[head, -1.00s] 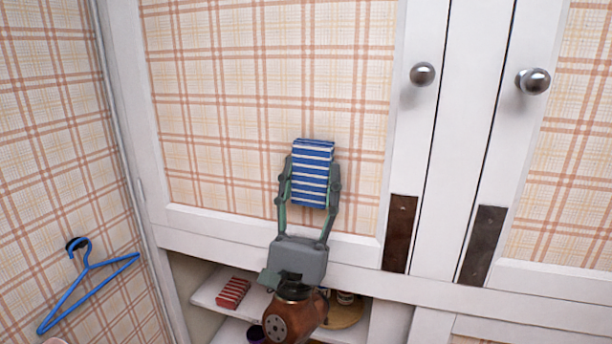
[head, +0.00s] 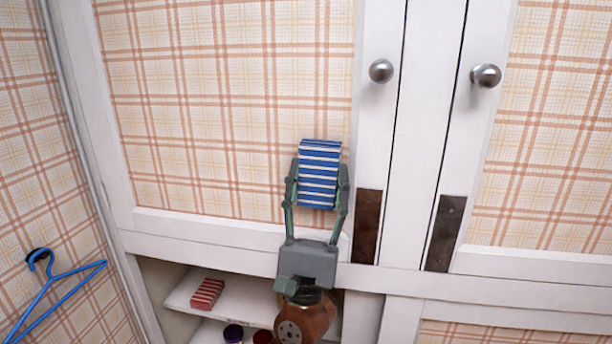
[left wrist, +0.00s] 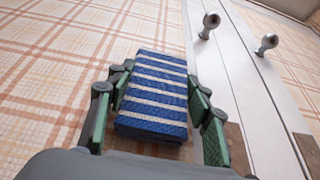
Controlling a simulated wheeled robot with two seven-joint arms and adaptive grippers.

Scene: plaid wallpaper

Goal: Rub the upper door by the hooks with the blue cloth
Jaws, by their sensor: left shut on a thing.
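The blue cloth (head: 320,172), folded and white-striped, is held in my left gripper (head: 318,190). The gripper is shut on it, with a finger on each side. The cloth also shows in the left wrist view (left wrist: 153,95), between the green finger pads. It is in front of the plaid panel of the upper left door (head: 225,100), near that panel's lower right corner. I cannot tell whether it touches the door. The hook and blue hanger (head: 62,290) are on the left wall, beside the door's side. My right gripper is out of view.
Two round knobs (head: 381,70) stick out of the upper doors to the right. Dark plates (head: 367,226) sit at the doors' lower edges. Below is an open shelf (head: 245,300) with a red striped folded cloth (head: 207,293) and a purple-lidded jar (head: 233,333).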

